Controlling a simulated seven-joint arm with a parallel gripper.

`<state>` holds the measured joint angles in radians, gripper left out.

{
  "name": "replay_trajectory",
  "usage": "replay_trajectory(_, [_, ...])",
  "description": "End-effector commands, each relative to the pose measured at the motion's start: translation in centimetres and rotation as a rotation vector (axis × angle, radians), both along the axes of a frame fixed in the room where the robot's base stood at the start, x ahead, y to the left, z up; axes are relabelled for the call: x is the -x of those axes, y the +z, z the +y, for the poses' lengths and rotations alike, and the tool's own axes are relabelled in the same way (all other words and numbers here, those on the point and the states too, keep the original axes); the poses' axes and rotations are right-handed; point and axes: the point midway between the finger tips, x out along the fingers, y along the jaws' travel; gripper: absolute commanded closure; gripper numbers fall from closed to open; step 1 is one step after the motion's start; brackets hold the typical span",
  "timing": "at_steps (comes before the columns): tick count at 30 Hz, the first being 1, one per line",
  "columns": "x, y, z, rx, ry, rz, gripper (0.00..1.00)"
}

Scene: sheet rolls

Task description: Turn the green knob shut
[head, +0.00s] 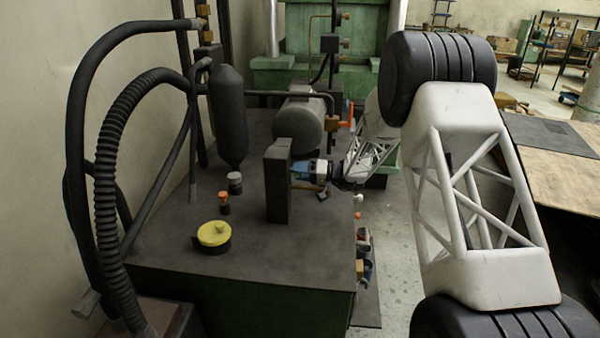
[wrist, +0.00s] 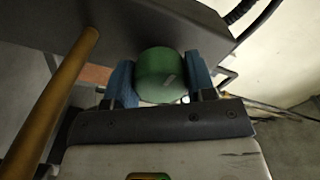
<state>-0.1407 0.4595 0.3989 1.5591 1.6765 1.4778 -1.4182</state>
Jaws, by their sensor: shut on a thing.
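The green knob (wrist: 160,76) is a round, short cylinder with a small pale mark, in the upper middle of the wrist view. My gripper (wrist: 160,84) has one blue finger on each side of the knob and is shut on it. In the head view my gripper (head: 313,170) reaches in from the right to the dark upright block (head: 278,185) on the machine top. The knob itself cannot be made out in the head view. How far the knob is turned cannot be told.
A brownish rod (wrist: 50,105) runs close beside my gripper on the left in the wrist view. On the machine top (head: 180,240) stand a yellow cap (head: 213,234), an orange-topped fitting (head: 224,203) and a dark bottle-shaped tank (head: 229,115). Thick black hoses (head: 95,190) curve at the left.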

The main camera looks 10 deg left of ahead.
Motion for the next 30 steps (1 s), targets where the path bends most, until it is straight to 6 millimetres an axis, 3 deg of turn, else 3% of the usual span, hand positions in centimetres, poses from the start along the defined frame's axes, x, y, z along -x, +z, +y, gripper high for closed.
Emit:
replay_trajectory(14, [-0.02, 0.07, -0.03, 0.000, 0.000, 0.112, 0.73])
replay_trajectory(30, [0.00, 0.11, -0.05, -0.001, -0.001, 0.563, 0.73])
